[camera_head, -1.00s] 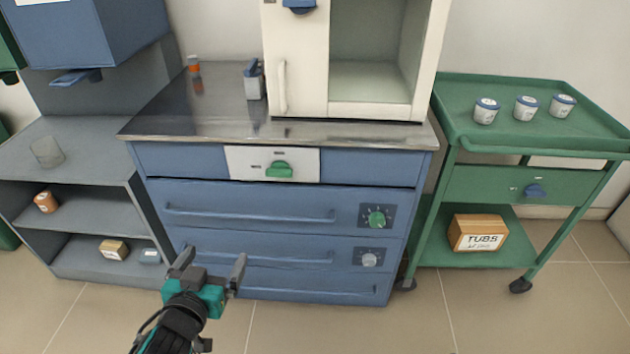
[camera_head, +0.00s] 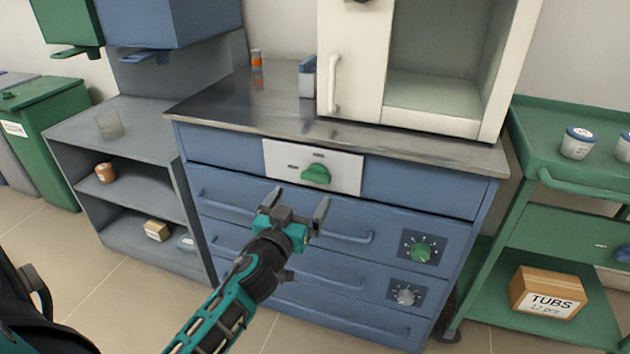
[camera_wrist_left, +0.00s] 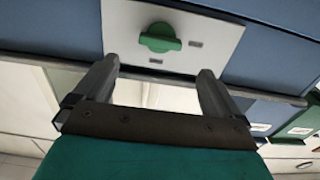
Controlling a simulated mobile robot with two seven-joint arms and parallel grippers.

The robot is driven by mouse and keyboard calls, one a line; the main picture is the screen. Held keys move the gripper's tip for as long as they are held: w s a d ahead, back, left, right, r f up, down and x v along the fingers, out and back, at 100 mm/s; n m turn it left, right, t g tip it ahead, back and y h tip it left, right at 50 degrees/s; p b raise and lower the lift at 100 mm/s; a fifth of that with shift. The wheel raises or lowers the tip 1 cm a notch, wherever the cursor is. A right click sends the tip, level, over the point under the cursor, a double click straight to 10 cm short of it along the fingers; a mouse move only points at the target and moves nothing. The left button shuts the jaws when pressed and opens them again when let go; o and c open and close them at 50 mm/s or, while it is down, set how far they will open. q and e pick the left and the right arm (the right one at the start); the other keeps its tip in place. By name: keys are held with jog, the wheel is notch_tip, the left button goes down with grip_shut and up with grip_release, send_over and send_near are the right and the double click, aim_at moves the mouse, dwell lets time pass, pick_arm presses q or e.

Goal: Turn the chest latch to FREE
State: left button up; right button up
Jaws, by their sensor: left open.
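The blue chest of drawers (camera_head: 225,158) stands in the middle of the head view. A white plate (camera_head: 345,170) on its top front carries a green latch knob (camera_head: 316,174) between small dark label marks, too small to read. The knob's handle lies roughly level. My left gripper (camera_head: 294,211) is open and empty, in front of the upper drawer, a little below the knob and apart from it. In the left wrist view the knob (camera_wrist_left: 160,38) sits beyond and between the two open fingers (camera_wrist_left: 155,88). My right gripper is not in view.
Drawer handles (camera_head: 300,218) stick out near my left gripper. Two dial knobs (camera_head: 421,252) sit at the chest's right. A white furnace (camera_head: 345,60) stands on top. A green cart (camera_head: 530,225) stands right, grey shelves (camera_head: 130,150) left. The floor in front is clear.

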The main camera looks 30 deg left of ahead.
aim_at(314, 178)
pick_arm(q)
jog(key=x, duration=0.7)
jog(key=shift+w+b, duration=0.1)
jog(key=shift+b, duration=0.2)
jog(key=shift+w+a, duration=0.15)
jog(key=shift+w, duration=0.4)
jog(key=shift+c, duration=0.2)
jog(key=c, duration=1)
